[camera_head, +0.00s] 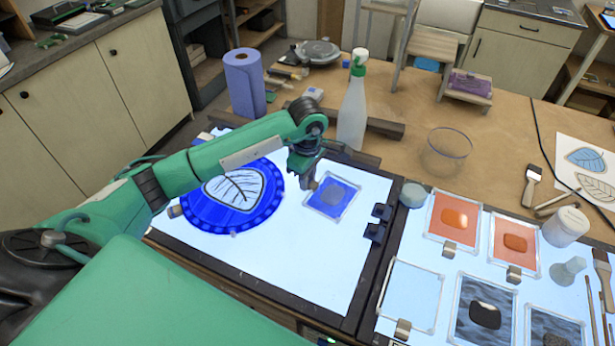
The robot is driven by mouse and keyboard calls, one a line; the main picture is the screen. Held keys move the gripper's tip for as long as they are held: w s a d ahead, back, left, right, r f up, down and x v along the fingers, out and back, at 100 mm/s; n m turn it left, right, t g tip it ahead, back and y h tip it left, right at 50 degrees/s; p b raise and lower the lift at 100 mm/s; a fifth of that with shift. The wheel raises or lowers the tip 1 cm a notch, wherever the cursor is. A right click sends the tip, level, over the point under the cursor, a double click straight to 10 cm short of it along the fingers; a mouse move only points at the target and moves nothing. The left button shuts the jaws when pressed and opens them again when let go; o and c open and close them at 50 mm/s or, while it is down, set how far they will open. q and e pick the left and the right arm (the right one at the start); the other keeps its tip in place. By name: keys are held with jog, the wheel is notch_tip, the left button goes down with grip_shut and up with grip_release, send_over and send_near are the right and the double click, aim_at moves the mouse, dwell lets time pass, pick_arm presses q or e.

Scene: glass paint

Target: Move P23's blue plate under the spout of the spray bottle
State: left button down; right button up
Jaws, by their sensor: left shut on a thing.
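The small square blue plate (324,209) has a clear frame and a greyish patch in its middle. It is over the right part of the lit left panel; I cannot tell whether it touches the panel. My left gripper (311,184) is shut on the plate's upper left edge. The white spray bottle (352,118) with a green and white head stands upright behind the plate, beyond the panel's dark back edge. No P23 label can be read. My right gripper is not in view.
A large round blue disc with a leaf picture (203,217) lies left of the plate. Dark clips (376,228) sit on the panel's right edge. Orange plates (453,218) and dark plates lie on the right panel. A glass bowl (446,153) and blue roll (245,85) stand behind.

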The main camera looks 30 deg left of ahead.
pick_arm(q)
jog(key=shift+f+b, duration=0.2)
jog(key=shift+b, duration=0.1)
dwell(0.4)
jog(key=c, duration=1.1)
grip_release()
jog(key=shift+r, duration=0.1)
jog(key=shift+r, duration=0.35)
jog(key=shift+r+b, duration=1.95)
jog(key=shift+r, duration=4.5)
